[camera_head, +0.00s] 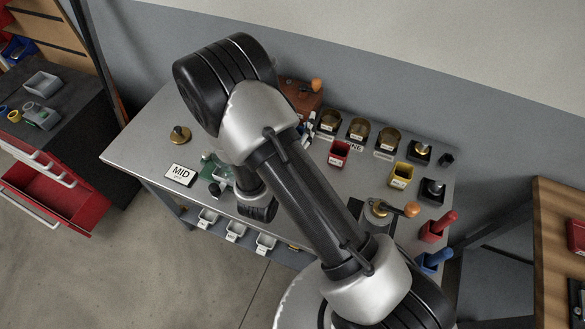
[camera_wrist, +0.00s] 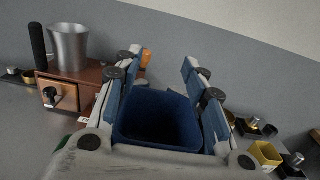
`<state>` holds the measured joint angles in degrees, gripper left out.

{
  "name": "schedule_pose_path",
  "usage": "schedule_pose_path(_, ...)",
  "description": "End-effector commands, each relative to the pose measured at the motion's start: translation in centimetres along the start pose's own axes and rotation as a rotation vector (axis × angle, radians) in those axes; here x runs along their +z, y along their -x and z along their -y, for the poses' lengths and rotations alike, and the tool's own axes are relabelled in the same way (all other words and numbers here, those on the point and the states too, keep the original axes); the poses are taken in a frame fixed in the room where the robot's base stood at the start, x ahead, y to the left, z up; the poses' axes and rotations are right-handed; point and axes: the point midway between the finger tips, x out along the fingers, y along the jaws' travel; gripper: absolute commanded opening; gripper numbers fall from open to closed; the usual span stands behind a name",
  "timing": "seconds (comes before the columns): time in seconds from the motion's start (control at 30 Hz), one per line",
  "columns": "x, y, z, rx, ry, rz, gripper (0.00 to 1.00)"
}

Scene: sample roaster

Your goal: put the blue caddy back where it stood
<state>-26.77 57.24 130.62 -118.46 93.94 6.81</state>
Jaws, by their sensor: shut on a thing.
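The blue caddy (camera_wrist: 158,120) is an open-topped, empty-looking square cup in the wrist view. My gripper (camera_wrist: 161,72) is shut on it, with one finger on its left side and one on its right. In the head view my arm covers the caddy and most of the gripper; only white and blue finger parts show beside the arm, over the back of the grey table (camera_head: 150,145). A red caddy (camera_head: 338,154) and a yellow caddy (camera_head: 401,175) stand on this table. The yellow one also shows at lower right in the wrist view (camera_wrist: 264,156).
A wooden grinder box (camera_wrist: 88,80) with a metal cup stands left of the caddy. Three brown cups (camera_head: 358,129) line the table's back. A MID sign (camera_head: 180,174) and a brass weight (camera_head: 180,135) stand on the left.

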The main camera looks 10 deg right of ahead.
Motion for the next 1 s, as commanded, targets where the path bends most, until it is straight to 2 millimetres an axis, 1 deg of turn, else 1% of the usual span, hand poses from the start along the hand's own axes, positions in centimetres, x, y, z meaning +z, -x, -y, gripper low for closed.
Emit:
schedule_pose_path(0.03,1.3,-0.2,-0.1,-0.006,-0.001,0.000,0.09)
schedule_pose_path(0.2,2.7,-0.5,-0.3,-0.019,-0.002,-0.002,0.09)
schedule_pose_path(0.3,3.0,-0.7,-0.5,-0.023,-0.002,-0.002,0.09)
schedule_pose_path(0.37,2.6,-0.7,-0.5,-0.025,-0.001,-0.003,0.09)
schedule_pose_path(0.47,0.8,-0.7,-0.5,-0.026,0.002,-0.005,0.09)
schedule_pose_path(0.8,-8.4,-0.7,-0.4,-0.025,0.001,-0.005,0.09)
schedule_pose_path(0.9,-10.6,-0.7,-0.5,-0.025,0.001,-0.004,0.09)
schedule_pose_path(1.0,-12.0,-0.6,-0.5,-0.025,0.000,-0.003,0.09)
